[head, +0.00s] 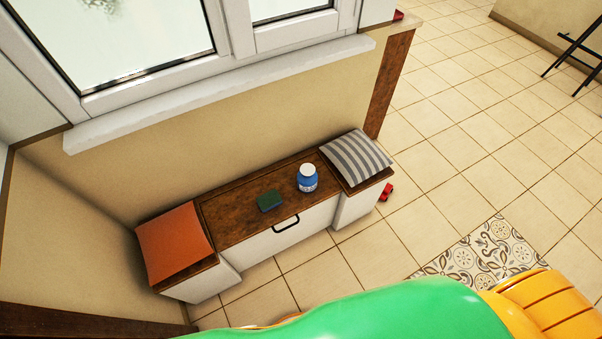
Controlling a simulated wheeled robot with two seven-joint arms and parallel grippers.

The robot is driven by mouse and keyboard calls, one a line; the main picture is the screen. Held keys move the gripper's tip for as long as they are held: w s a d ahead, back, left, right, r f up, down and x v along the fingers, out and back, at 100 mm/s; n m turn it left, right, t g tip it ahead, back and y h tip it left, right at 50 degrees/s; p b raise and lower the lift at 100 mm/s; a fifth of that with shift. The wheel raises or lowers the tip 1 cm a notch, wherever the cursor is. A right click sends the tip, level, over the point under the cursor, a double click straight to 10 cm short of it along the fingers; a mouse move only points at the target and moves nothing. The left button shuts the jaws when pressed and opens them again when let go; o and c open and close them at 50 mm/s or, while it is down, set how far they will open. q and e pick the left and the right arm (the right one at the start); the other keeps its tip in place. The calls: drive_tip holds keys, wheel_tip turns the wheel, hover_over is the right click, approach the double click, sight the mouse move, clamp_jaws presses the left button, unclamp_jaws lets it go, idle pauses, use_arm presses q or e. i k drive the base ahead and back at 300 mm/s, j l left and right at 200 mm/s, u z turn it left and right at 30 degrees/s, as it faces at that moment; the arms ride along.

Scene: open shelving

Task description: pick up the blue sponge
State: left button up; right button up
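A small dark block with a green top and a bluish front side (269,200), which looks like the sponge, lies on the brown top of a low bench cabinet (236,223). It lies left of a blue bottle with a white cap (307,179), with a gap between them. Nothing touches or covers the sponge. Neither of my grippers shows in the head view.
An orange cushion (174,243) lies at the bench's left end and a grey striped cushion (355,158) at its right end. A window sill (220,92) juts out above. A small red object (386,192) lies on the tiled floor. Floor in front is mostly clear.

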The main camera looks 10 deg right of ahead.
sight(268, 201)
drive_tip(key=i+l+u, duration=0.25)
drive_tip(key=u, duration=0.15)
drive_tip(key=i+l+u, duration=0.2)
drive_tip(key=l+u, duration=0.2)
drive_tip(key=i+l+u, duration=0.15)
drive_tip(key=l+u, duration=0.7)
drive_tip(key=i, duration=0.05)
